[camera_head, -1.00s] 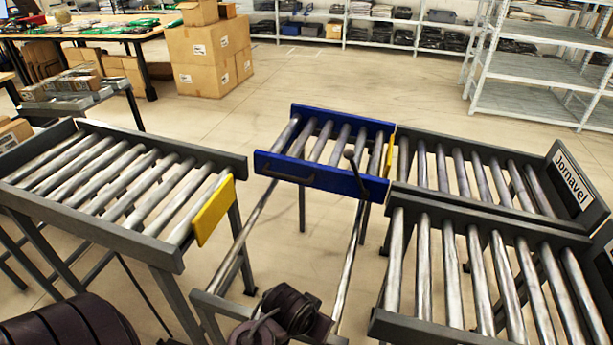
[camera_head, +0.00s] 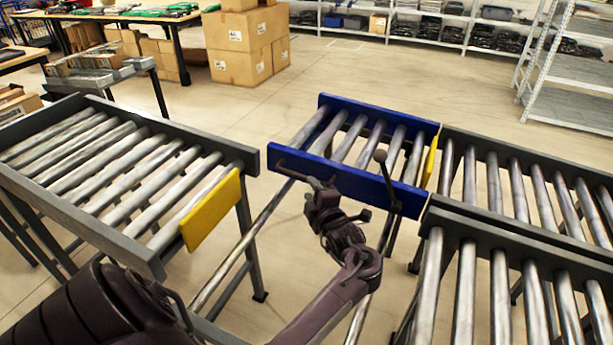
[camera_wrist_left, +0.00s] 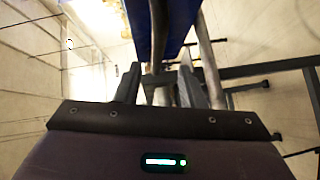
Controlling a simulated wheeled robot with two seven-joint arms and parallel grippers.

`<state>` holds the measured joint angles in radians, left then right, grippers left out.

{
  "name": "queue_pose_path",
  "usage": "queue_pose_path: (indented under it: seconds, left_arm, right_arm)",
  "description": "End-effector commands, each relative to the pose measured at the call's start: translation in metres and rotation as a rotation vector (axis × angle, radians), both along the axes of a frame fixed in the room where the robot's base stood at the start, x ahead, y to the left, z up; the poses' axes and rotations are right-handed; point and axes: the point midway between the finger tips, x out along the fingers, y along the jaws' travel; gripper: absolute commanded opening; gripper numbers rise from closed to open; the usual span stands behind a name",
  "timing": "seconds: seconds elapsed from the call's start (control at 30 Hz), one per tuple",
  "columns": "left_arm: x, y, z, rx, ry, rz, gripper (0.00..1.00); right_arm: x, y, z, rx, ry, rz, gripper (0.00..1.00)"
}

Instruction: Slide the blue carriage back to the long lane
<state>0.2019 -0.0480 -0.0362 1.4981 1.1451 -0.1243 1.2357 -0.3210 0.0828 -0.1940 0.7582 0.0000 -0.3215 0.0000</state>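The blue carriage (camera_head: 352,150), with steel rollers, sits at the far end of two floor-level-sloping rails (camera_head: 240,250), beside the back right roller lane (camera_head: 490,180). Its front plate carries a dark handle (camera_head: 290,175) and an upright lever with a round knob (camera_head: 381,156). My left gripper (camera_head: 322,190) is at the right part of the handle. In the left wrist view its two fingers (camera_wrist_left: 160,85) stand apart, with a dark bar (camera_wrist_left: 158,35) showing between and beyond them. I cannot tell whether they touch it. My right gripper is not in view.
A left roller lane (camera_head: 110,170) ends in a yellow plate (camera_head: 212,210). Another roller lane (camera_head: 490,280) lies front right. A yellow plate (camera_head: 430,160) stands beside the carriage. Cardboard boxes (camera_head: 240,45) and shelves (camera_head: 400,35) are behind. The gap between left lane and carriage is open.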

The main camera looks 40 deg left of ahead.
Motion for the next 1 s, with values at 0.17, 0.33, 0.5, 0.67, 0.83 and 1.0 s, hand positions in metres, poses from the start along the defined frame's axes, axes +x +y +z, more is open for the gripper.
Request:
queue_pose_path:
  seconds: [0.17, 0.33, 0.5, 0.67, 0.83, 1.0]
  left_arm:
    - [0.007, 0.018, 0.001, 0.008, -0.012, 0.013, 0.36]
    - [0.02, 0.043, -0.001, 0.008, -0.011, 0.011, 0.36]
    - [0.03, 0.061, -0.005, 0.005, -0.009, 0.009, 0.36]
    - [0.034, 0.069, -0.006, 0.004, -0.01, 0.009, 0.36]
    - [0.034, 0.069, -0.006, 0.003, -0.009, 0.009, 0.36]
    - [0.034, 0.069, -0.006, 0.003, -0.009, 0.009, 0.23]
  right_arm:
    - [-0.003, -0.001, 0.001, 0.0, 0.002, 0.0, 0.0]
    - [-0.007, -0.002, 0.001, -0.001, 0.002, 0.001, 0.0]
    - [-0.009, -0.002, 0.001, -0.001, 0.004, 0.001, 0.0]
    - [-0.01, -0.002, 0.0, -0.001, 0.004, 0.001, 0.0]
    - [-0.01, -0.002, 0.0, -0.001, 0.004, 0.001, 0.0]
    - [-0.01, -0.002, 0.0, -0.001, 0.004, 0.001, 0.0]
